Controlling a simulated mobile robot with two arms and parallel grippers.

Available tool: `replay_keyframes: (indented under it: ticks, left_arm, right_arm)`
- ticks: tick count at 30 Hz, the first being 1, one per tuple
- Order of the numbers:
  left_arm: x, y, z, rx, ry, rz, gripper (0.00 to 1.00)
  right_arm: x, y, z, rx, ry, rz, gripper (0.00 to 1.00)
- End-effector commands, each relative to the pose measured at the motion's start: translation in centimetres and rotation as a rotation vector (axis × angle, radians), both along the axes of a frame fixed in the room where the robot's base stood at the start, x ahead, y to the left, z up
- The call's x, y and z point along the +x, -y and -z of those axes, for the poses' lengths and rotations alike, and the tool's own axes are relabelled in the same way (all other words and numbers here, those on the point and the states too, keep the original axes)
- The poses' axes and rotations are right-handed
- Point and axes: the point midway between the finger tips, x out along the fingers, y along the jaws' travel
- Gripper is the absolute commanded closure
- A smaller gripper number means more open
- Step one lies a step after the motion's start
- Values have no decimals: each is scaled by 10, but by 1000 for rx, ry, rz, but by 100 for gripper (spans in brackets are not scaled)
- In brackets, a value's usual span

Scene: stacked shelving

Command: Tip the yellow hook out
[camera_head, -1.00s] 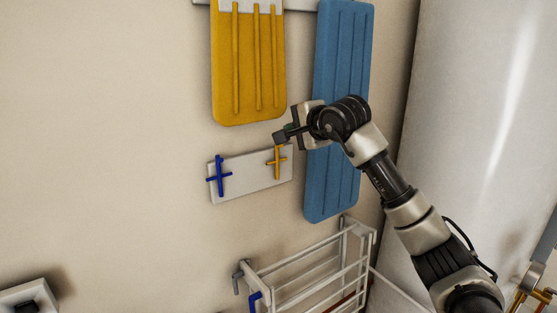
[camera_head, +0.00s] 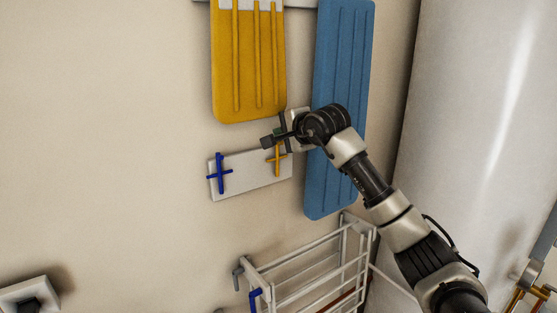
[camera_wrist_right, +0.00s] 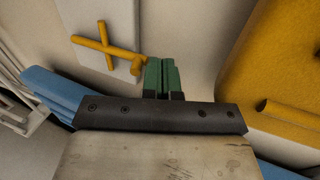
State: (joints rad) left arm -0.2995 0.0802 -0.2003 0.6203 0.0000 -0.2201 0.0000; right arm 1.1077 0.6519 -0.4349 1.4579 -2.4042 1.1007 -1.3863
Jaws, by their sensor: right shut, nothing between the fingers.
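The yellow hook (camera_head: 277,158) is a cross-shaped piece on the right end of a white wall plate (camera_head: 245,182). In the right wrist view the yellow hook (camera_wrist_right: 106,46) shows at the upper left, its one end close to the fingers. My right gripper (camera_head: 268,142) is at the top of the yellow hook in the head view, its fingers shut and empty. In the right wrist view the green fingertips (camera_wrist_right: 160,76) are together; whether they touch the hook I cannot tell. My left gripper is out of view.
A blue cross-shaped hook (camera_head: 219,174) is on the plate's left end. A yellow board (camera_head: 248,70) and a blue board (camera_head: 341,60) hang above and behind my right arm. A white wire rack (camera_head: 300,275) is below.

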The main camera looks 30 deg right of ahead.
Motion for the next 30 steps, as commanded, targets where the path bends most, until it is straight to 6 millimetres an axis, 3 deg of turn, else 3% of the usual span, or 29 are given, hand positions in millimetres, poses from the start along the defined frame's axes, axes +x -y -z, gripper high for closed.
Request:
replay_keyframes:
  ticks: [30]
  left_arm:
    - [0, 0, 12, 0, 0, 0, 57]
  right_arm:
    - [-5, 1, 12, -2, -2, 1, 100]
